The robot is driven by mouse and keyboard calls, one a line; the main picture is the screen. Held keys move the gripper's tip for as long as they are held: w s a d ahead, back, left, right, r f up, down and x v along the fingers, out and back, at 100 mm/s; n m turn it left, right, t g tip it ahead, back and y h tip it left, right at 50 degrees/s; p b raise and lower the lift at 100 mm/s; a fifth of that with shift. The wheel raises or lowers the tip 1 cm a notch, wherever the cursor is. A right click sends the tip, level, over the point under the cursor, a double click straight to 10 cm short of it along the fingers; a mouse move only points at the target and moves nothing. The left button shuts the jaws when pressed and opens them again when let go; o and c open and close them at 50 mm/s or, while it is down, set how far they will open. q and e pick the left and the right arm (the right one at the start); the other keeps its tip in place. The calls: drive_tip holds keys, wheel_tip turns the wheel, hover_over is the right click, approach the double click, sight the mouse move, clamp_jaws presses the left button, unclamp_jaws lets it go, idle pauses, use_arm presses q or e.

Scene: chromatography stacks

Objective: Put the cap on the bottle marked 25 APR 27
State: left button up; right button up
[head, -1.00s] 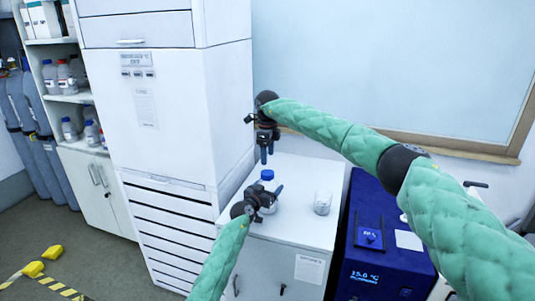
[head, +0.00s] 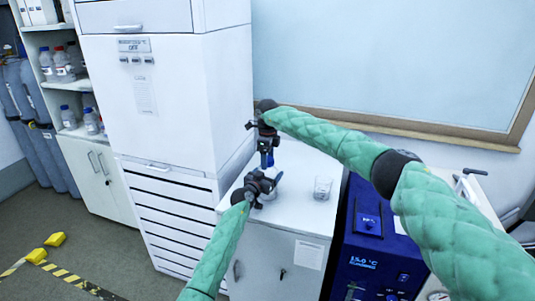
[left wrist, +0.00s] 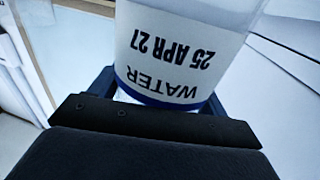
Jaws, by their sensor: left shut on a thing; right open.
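The bottle marked WATER 25 APR 27 (left wrist: 180,50) fills the top of the left wrist view, its label upside down there. My left gripper (head: 268,188) is shut on it over the white cabinet top, and in the head view the gripper hides much of it. A blue cap (head: 267,160) shows at the bottle's top; I cannot tell how firmly it sits. My right gripper (head: 266,155) is open and points down, its fingers at the cap. The fingers are also bluish, so the exact contact is unclear.
A second clear container (head: 322,187) stands on the cabinet top (head: 300,215), right of the grippers. A blue device with a display (head: 365,235) stands right of the cabinet. A tall white cabinet (head: 165,100) stands at the left.

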drive_tip(key=c, duration=1)
drive_tip(key=shift+m, duration=0.9)
drive_tip(key=o, duration=1.1)
drive_tip(key=shift+r, duration=2.3)
